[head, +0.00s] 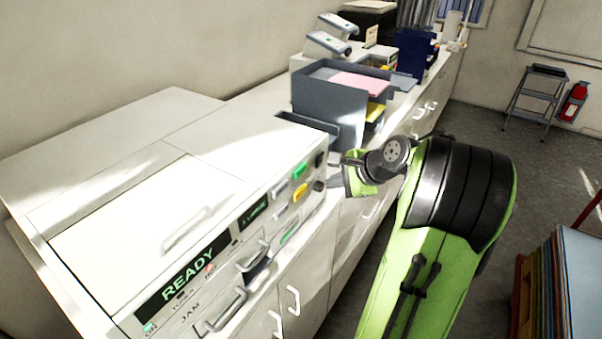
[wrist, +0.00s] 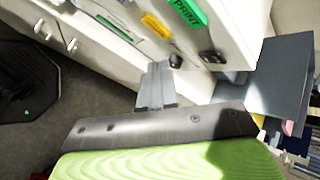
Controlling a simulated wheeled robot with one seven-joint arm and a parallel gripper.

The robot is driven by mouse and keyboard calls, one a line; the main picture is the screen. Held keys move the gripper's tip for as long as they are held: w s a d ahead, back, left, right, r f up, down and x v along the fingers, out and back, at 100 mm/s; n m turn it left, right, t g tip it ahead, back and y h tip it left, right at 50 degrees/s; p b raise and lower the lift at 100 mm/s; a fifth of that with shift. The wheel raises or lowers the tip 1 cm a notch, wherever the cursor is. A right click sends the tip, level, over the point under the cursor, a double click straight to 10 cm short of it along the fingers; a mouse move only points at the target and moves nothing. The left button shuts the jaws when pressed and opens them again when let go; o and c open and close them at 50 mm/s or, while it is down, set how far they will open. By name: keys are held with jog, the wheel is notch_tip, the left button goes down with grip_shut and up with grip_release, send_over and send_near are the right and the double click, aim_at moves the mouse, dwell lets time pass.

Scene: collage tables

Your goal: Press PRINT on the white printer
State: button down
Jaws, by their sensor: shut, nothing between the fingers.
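The white printer (head: 150,210) stands on the left in the head view, with a READY display (head: 190,272) on its front. Its green PRINT button (head: 299,169) is near the right end of the front panel. In the wrist view the PRINT button (wrist: 187,13) is at the top, lettering readable. My gripper (head: 336,160) is just right of the panel's end in the head view. Contact with the panel cannot be told.
A yellow button (head: 300,192) sits below PRINT, also visible in the wrist view (wrist: 156,26). A grey paper tray stack (head: 325,105) stands just beyond the printer. White cabinets with handles (head: 293,300) run below. Coloured boards (head: 570,280) stand at the lower right.

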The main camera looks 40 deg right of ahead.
aim_at(300, 176)
jog(key=shift+w+a+p, duration=0.1)
jog(key=shift+w+a, duration=0.2)
jog(key=shift+w, duration=0.5)
jog(key=shift+w+a+p, duration=0.1)
jog(key=shift+w+a, duration=0.15)
jog(key=shift+w, duration=0.55)
jog(key=shift+w+a+p, duration=0.1)
jog(key=shift+w+a, duration=0.2)
jog(key=shift+w, duration=0.5)
jog(key=shift+w+a+p, duration=0.1)
jog(key=shift+w+p, duration=0.25)
jog(key=shift+w, duration=0.05)
jog(key=shift+w+a, duration=0.15)
jog(key=shift+w, duration=0.25)
dwell(0.5)
jog(key=shift+s, duration=0.1)
jog(key=shift+s+d+p, duration=0.25)
jog(key=shift+s+p, duration=0.05)
jog(key=shift+s, duration=0.45)
